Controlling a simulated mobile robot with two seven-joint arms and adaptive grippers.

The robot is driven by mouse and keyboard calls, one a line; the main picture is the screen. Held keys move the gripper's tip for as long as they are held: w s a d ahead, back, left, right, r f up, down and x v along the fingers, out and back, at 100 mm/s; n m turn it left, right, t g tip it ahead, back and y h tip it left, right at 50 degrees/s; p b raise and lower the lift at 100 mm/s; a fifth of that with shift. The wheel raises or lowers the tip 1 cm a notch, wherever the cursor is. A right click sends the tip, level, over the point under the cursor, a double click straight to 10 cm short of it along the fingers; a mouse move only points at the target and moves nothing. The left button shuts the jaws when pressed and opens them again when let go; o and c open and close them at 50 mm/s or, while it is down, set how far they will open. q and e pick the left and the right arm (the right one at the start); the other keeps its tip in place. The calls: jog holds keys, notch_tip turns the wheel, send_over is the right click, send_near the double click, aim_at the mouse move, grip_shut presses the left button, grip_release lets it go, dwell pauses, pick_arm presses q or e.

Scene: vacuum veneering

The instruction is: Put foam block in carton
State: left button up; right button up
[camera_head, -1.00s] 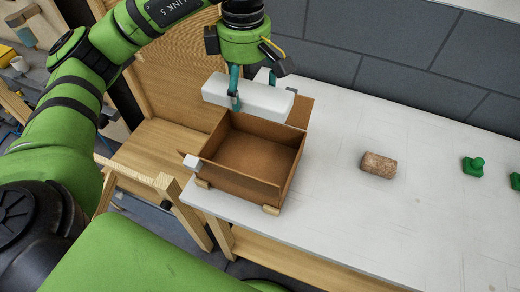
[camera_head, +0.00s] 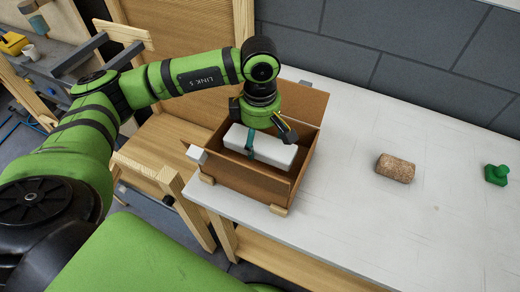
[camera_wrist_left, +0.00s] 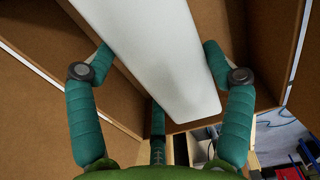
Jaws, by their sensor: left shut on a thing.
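The white foam block (camera_head: 276,152) is a long bar, held level inside the upper part of the open brown carton (camera_head: 236,182). My left gripper (camera_head: 251,146) is shut on the block near its middle and reaches down into the carton from above. In the left wrist view the foam block (camera_wrist_left: 155,60) lies between the teal fingers, with brown carton walls (camera_wrist_left: 40,105) around it. Whether the block touches the carton floor cannot be told. My right gripper is not in view.
The carton stands on small wooden blocks at the left end of a white table (camera_head: 350,220). A cork-like brown cylinder (camera_head: 395,168) and a green piece (camera_head: 497,175) lie to the right. The table between them is clear.

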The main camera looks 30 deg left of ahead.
aim_at(260, 151)
pick_arm(q)
jog(key=shift+f, duration=0.8)
notch_tip(260, 151, down, 3)
jog(key=shift+p, duration=0.55)
jog(key=shift+f, duration=0.25)
jog(key=shift+f+b, duration=0.25)
jog(key=shift+b, duration=0.05)
jog(key=o, duration=0.7)
jog(key=shift+r, duration=0.1)
jog(key=shift+o, duration=0.2)
